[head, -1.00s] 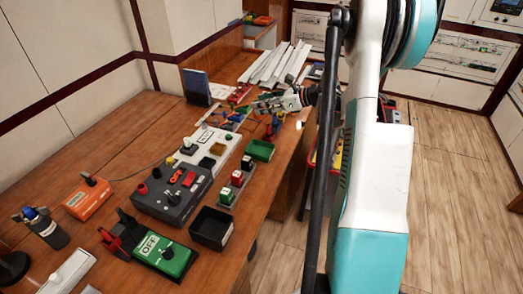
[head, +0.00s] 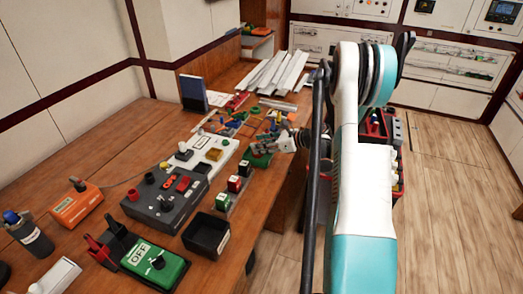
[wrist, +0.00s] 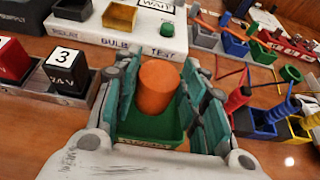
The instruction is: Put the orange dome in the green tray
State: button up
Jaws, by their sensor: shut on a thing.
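The orange dome (wrist: 158,90) sits between the teal finger pads of my gripper (wrist: 157,78) in the wrist view. My gripper is shut on it. The green tray (wrist: 148,128) shows behind and below the dome in that view, between the fingers. In the head view my gripper (head: 277,147) is at the green tray (head: 258,160), near the table's right edge. The dome is not clear in the head view. I cannot tell whether the dome touches the tray floor.
A black tray (head: 207,233) stands nearer on the table. A row of numbered blocks (head: 234,184) is left of the green tray. A white bulb test board (head: 203,153) lies behind them. Small coloured bins with tools (wrist: 236,45) stand close to the right of my gripper.

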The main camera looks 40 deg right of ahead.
notch_tip(320, 180, down, 2)
jog(key=shift+r, duration=0.1)
jog(key=o, duration=0.9)
jog(key=shift+c, duration=0.2)
